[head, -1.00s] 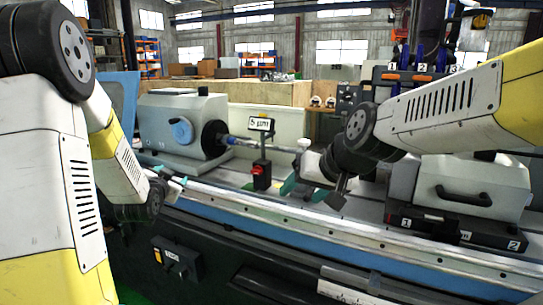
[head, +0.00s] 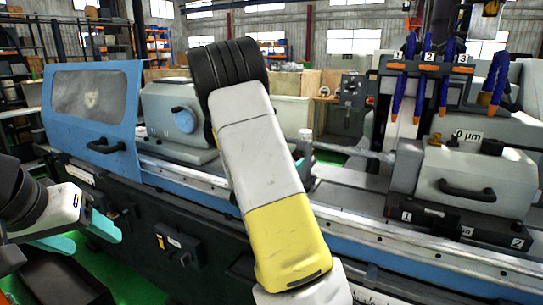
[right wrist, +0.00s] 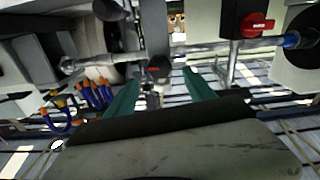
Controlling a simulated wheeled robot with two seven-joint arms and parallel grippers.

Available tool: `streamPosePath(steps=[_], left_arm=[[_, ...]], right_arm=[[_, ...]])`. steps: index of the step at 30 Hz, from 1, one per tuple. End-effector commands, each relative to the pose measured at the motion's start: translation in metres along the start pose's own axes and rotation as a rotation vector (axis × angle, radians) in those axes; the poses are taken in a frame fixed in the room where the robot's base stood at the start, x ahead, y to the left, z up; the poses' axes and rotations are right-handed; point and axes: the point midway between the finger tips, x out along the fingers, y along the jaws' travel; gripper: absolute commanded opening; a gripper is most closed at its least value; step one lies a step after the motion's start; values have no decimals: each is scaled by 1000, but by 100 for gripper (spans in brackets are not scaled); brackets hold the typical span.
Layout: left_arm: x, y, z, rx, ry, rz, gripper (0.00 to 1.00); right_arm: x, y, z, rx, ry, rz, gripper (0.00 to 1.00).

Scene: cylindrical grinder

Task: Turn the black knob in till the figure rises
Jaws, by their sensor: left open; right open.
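In the right wrist view, a small dark round piece (right wrist: 158,68), which looks like the black knob, lies beyond the space between the teal fingers of my right gripper (right wrist: 160,88). The fingers are open, one on each side of it in the picture; I cannot tell whether they touch it. My left gripper (head: 85,236) is open and empty at lower left, in front of the machine and away from the knob.
A bar (right wrist: 110,60) and a red switch (right wrist: 257,25) are close to my right gripper. The blue guard (head: 95,110) stands at left. Blue hoses (head: 420,85) and the grey tailstock housing (head: 475,180) are at right. Green floor shows in front of the machine.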

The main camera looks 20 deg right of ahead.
Motion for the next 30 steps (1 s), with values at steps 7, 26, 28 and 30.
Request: streamPosePath(steps=[7, 26, 28, 30], left_arm=[[0, 0, 0, 0, 0, 0, 63], [0, 0, -1, 1, 1, 0, 63], [0, 0, -1, 1, 1, 0, 63], [0, 0, -1, 1, 1, 0, 63]], right_arm=[[37, 1, 0, 2, 1, 3, 63], [74, 0, 0, 2, -2, -2, 59], [74, 0, 0, 2, -2, -2, 45], [74, 0, 0, 2, -2, -2, 32]])
